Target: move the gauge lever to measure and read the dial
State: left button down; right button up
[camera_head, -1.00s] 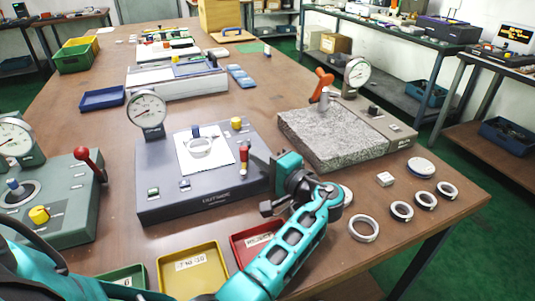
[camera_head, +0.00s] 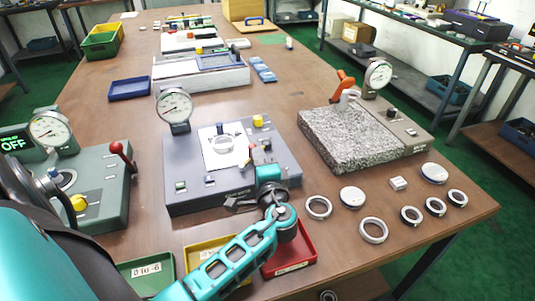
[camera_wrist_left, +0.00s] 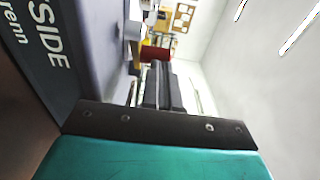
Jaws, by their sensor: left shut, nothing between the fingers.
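The dark grey gauge (camera_head: 190,196) stands mid-table with a round dial (camera_head: 174,107); the needle reading is too small to tell. A ring (camera_head: 222,144) lies on its white plate (camera_head: 210,161). Its red-topped lever (camera_head: 266,146) is at the right side, partly hidden by my left gripper (camera_head: 259,160). That gripper is shut and empty, close against the lever; I cannot tell whether they touch. In the left wrist view, the dark fingers (camera_wrist_left: 161,88) point toward a red part (camera_wrist_left: 155,53), probably the lever knob, with the lettered gauge side at the left. My right gripper is out of view.
A green gauge (camera_head: 105,190) with a red lever and a display reading OFF stands left. A granite gauge (camera_head: 340,142) with an orange lever stands right. Several loose rings (camera_head: 373,230) lie front right. Green, yellow and red trays (camera_head: 305,240) line the front edge.

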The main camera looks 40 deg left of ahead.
pick_arm(q)
jog(key=shift+s+a, duration=0.3)
jog(key=shift+a, duration=0.35)
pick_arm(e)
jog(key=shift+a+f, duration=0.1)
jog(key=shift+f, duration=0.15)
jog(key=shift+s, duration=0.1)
